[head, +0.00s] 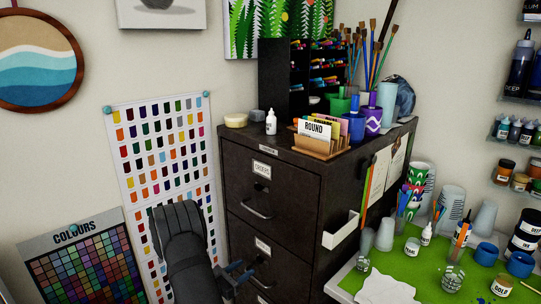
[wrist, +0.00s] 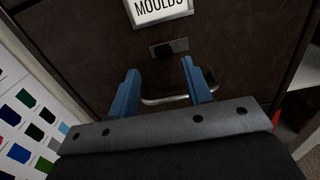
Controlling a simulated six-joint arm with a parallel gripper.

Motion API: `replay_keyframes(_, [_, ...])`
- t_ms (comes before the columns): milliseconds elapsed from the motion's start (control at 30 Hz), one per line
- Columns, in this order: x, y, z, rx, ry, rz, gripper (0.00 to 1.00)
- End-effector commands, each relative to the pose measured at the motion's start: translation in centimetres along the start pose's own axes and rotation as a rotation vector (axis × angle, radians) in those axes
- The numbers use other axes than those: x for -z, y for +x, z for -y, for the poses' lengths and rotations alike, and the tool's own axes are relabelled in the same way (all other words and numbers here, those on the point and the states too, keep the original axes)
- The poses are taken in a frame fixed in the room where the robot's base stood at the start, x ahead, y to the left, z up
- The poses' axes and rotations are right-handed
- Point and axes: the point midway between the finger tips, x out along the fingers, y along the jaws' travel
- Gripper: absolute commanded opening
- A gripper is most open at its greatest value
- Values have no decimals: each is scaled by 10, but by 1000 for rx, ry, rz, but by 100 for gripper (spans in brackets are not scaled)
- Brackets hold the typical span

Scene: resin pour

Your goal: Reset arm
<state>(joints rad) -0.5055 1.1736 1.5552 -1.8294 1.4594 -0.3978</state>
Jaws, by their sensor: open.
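My gripper (wrist: 160,86) is open, its two blue fingers apart with nothing between them. In the wrist view it faces the front of a dark cabinet drawer (wrist: 85,45) with a label reading MOULDS (wrist: 160,8). A metal drawer handle (wrist: 160,100) shows beyond and between the fingers; I cannot tell if they touch it. In the head view my gripper (head: 238,274) is at the lower drawers of the dark filing cabinet (head: 300,185), with my arm coming from the lower left. The cabinet drawers in view look closed.
On the cabinet top stand a card box (head: 318,142), a dark marker rack (head: 284,75) and brush cups. At right a green mat (head: 400,262) holds clear cups, jars and a small bottle. Colour charts (head: 165,150) are on the left wall.

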Motion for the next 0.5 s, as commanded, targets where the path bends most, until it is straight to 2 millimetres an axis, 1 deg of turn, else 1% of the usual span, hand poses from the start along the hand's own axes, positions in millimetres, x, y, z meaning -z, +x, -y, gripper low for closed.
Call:
replay_keyframes(33, [0, 12, 1, 5, 1, 0, 45])
replay_keyframes(100, [0, 24, 1, 4, 1, 0, 45])
replay_keyframes(200, [0, 40, 1, 4, 0, 0, 45])
replay_keyframes(300, [0, 51, 1, 3, 0, 0, 45])
replay_keyframes(367, [1, 55, 2, 2, -1, -1, 45])
replay_keyframes(500, [0, 54, 9, 1, -1, 0, 45])
